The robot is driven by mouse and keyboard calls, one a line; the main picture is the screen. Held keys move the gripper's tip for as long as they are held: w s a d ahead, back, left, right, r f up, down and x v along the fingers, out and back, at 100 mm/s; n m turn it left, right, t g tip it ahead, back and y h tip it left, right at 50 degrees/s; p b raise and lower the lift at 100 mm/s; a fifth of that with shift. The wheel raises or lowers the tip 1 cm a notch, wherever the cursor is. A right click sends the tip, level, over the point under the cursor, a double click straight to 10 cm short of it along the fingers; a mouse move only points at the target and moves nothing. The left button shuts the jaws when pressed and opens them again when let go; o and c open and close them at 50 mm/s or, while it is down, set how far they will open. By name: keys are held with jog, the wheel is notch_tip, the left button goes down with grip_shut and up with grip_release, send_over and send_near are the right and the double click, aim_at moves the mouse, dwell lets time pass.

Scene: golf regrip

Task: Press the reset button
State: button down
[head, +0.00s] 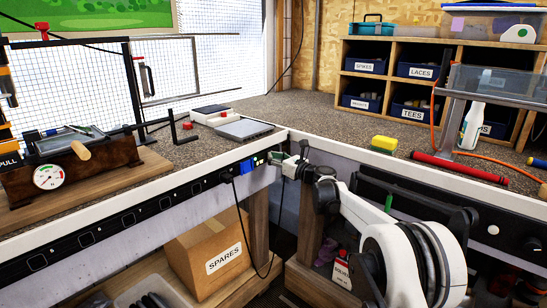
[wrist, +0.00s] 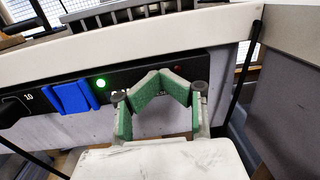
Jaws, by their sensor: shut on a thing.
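The black power strip panel (head: 120,220) runs along the front edge of the left bench. In the wrist view the panel (wrist: 220,62) carries a blue switch or plug (wrist: 72,97), a lit green light (wrist: 101,84) and a small dark red spot (wrist: 178,68). I cannot tell whether the red spot is the reset button. My gripper (wrist: 160,78) has green-padded fingers bent inward, with their tips close together in front of the panel, right of the green light. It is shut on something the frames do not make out. In the head view my gripper (head: 284,165) is at the strip's right end.
A grey device (head: 245,129) lies on the bench corner above. A black cord (head: 240,215) hangs from the strip. A cardboard SPARES box (head: 210,252) sits below. A yellow sponge (head: 383,144) and a red roller (head: 460,167) lie on the right bench.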

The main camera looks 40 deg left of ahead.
jog(key=shift+s, duration=0.2)
jog(key=d, duration=0.8)
jog(key=shift+s+f, duration=0.15)
jog(key=shift+s, duration=0.05)
dwell(0.3)
